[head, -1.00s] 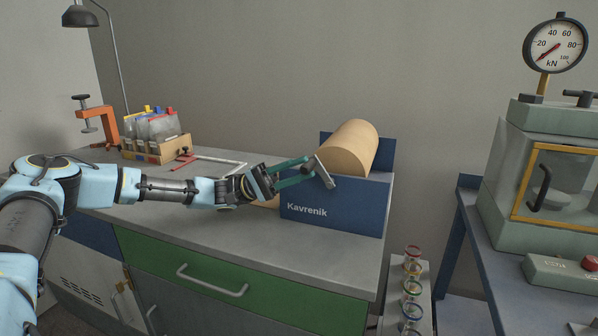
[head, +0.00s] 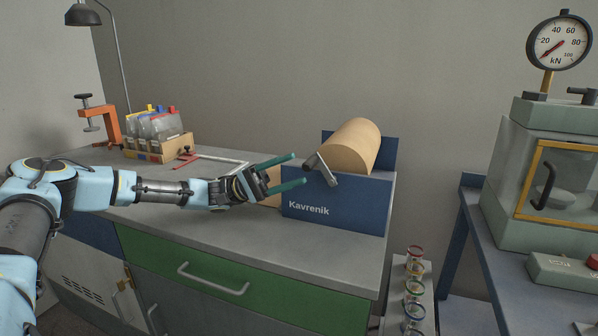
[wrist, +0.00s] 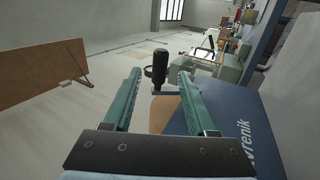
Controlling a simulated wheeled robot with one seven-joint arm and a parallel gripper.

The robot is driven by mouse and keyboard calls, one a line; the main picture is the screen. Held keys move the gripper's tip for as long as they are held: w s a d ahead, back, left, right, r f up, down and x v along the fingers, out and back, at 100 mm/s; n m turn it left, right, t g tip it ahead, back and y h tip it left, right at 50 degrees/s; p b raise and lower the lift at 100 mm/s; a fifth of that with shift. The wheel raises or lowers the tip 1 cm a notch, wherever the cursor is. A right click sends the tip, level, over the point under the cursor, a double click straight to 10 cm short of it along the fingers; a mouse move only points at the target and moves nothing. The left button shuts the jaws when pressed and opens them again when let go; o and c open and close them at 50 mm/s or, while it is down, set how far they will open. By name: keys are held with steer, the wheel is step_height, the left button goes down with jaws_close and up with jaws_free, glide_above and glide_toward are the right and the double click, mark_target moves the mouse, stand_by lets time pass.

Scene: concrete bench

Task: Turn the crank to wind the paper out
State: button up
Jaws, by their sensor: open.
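The dispenser is a blue box (head: 345,208) marked Kavrenik with a thick tan paper roll (head: 352,145) on top. Its grey crank (head: 323,172) is at the roll's near end. In the wrist view the crank's black knob (wrist: 159,62) shows beyond and between my fingertips. My gripper (head: 299,169) is open and empty, its green fingers spread just left of the crank; it also shows in the wrist view (wrist: 159,78). Tan paper (head: 270,196) shows at the box's left side, partly hidden behind my gripper, and in the wrist view (wrist: 163,115) below the crank.
The grey bench top (head: 220,228) is clear in front. A press (head: 500,190) with a gauge stands right, past a gap.

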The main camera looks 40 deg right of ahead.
steer(key=shift+b+v, duration=0.4)
steer(key=shift+v, duration=1.8)
